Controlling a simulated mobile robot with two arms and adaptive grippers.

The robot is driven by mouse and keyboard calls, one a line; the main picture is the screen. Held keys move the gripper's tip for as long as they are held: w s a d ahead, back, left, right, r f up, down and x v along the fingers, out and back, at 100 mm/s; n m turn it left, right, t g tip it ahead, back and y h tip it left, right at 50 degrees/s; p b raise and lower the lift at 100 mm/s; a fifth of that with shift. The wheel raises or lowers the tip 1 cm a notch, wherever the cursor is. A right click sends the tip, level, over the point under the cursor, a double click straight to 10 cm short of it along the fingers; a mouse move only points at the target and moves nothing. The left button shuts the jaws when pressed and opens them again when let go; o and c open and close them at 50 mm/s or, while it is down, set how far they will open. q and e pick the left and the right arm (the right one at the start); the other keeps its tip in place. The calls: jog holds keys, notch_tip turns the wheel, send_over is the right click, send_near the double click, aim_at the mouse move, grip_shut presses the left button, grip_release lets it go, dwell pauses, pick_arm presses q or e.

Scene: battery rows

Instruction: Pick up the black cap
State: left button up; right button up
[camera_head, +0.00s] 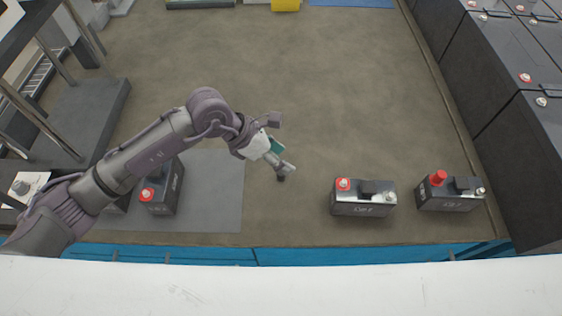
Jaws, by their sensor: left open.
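A small black cap (281,178) lies on the brown surface, left of the middle battery. My left gripper (284,144) is open, with its two fingers spread apart and nothing seen between them. Its lower fingertip appears just above the cap in the picture; I cannot tell whether they touch. My right gripper is not in view.
A battery (363,198) with a red-ringed terminal and another battery (450,193) with a red cap (438,177) stand to the right. A battery (162,190) stands on a grey mat (215,190) at left, partly behind my arm. Large dark blocks (510,150) line the right side.

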pick_arm(q)
jog(key=w+a+f+y, duration=0.2)
jog(key=w+a+y, duration=0.1)
jog(key=a, duration=0.2)
jog(key=p, duration=0.1)
send_over(281, 175)
jog(key=a, duration=0.2)
jog(key=shift+m+t, duration=0.3)
jog(key=f, duration=0.4)
jog(key=w+f, duration=0.1)
jog(key=f, duration=0.1)
jog(key=shift+a+f, duration=0.15)
jog(key=shift+f, duration=0.2)
jog(key=x, duration=0.1)
jog(key=p+x, duration=0.1)
jog(key=x, duration=0.1)
jog(key=s+x, duration=0.1)
jog(key=x, duration=0.1)
jog(key=shift+f, duration=0.2)
jog(key=shift+w+d+f, duration=0.15)
jog(key=shift+d+f, duration=0.05)
jog(key=shift+f, duration=0.1)
jog(key=c, duration=0.9)
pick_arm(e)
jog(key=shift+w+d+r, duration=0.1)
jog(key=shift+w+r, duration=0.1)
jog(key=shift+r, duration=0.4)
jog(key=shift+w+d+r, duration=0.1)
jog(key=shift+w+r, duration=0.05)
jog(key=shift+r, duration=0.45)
